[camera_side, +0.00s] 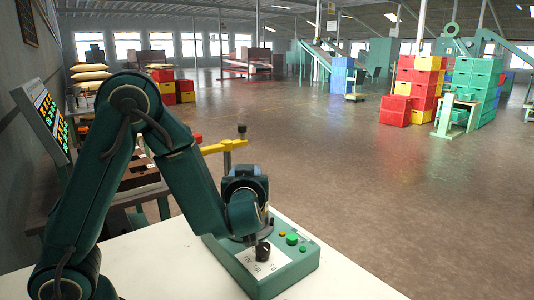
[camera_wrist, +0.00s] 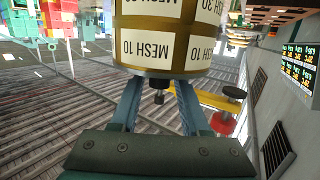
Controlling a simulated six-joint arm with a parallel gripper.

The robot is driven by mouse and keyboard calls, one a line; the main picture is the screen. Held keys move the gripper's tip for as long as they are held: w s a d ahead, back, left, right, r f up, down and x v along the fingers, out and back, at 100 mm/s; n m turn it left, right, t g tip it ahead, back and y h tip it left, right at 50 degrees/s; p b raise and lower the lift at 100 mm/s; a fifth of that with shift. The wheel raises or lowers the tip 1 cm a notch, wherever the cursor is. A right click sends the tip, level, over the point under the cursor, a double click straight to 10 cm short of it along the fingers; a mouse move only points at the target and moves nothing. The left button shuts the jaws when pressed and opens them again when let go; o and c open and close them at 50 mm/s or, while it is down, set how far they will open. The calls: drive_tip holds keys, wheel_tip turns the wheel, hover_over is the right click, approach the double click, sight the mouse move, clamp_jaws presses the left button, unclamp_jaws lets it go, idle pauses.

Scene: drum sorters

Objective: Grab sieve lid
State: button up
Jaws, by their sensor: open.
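In the wrist view, a round sieve stack (camera_wrist: 160,45) with brass bands and white mesh labels fills the top. A small dark knob (camera_wrist: 160,97) sticks out from its near end, which appears to be the sieve lid (camera_wrist: 152,73). My gripper (camera_wrist: 158,82) is open, with a blue finger on each side of the knob. I cannot tell whether either finger touches it. In the side view, my wrist is low over a green machine base (camera_side: 285,265) with buttons and a dial. My arm hides the sieve stack and lid there.
A yellow bar (camera_side: 222,146) with red and black knobs stands close behind my wrist; it also shows right of my fingers in the wrist view (camera_wrist: 212,99). A display panel (camera_side: 45,120) stands at the left. The white tabletop (camera_side: 180,275) is clear around the base.

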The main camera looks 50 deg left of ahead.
drive_tip(key=shift+x, duration=1.95)
clamp_jaws()
